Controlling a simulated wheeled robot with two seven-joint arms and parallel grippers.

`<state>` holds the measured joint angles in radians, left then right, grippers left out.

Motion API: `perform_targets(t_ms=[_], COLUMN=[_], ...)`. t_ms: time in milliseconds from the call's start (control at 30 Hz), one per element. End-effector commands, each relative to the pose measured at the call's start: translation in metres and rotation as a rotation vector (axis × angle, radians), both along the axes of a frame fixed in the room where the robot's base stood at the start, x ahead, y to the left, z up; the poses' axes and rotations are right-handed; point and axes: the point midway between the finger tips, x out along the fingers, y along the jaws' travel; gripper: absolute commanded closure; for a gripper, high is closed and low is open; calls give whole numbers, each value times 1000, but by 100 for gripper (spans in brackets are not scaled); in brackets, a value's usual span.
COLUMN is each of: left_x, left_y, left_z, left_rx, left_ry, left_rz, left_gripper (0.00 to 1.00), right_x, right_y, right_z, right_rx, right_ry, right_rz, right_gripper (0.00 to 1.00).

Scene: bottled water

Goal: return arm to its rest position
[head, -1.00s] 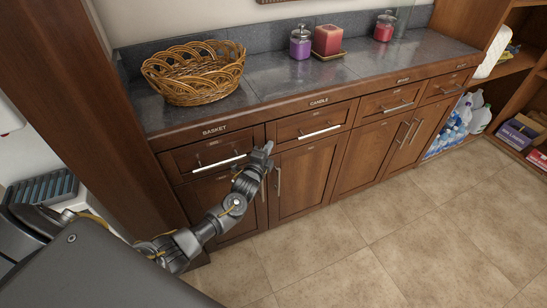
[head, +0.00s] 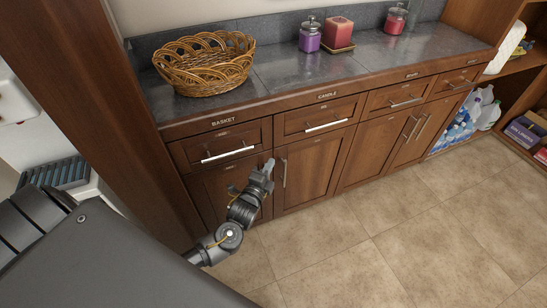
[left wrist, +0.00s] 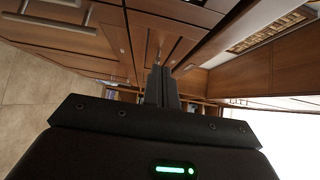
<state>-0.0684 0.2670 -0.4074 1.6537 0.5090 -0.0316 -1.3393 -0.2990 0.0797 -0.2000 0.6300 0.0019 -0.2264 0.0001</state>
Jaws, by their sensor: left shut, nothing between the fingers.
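My left arm reaches in from the lower left in the head view. Its gripper (head: 266,170) is shut and empty, in front of the cabinet doors below the drawer labelled basket. In the left wrist view the two fingers (left wrist: 161,88) are together, with nothing between them. My right gripper does not show.
The wooden cabinet (head: 315,165) with drawers and doors lies along the wall. A wicker basket (head: 204,68), a purple jar (head: 310,38), a red candle (head: 339,32) and a red jar (head: 395,22) stand on the counter. The tiled floor (head: 370,240) is clear.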

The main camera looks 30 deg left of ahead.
Motion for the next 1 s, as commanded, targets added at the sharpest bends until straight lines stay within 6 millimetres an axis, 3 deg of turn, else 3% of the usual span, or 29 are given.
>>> perform_targets(t_ms=[433, 567, 667, 767, 867, 1000], left_x=[-5, -5, -8, -27, -63, -134], left_y=[-1, -3, -3, 4, 11, 20], left_z=[0, -2, -44, -123, -197, -288], left_rx=[-8, -126, -316, -527, -700, -890], left_ry=[-1, 0, 90, 258, 418, 617], left_rz=[-1, -6, -11, 45, 141, 314], left_gripper=[100, 100, 100, 100, 100, 100], right_x=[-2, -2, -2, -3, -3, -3], right_y=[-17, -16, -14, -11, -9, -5], right_z=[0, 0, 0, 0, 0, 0], right_rx=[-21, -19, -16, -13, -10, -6], right_ry=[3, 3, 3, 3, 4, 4], right_rz=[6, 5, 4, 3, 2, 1], right_gripper=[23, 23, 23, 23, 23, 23])
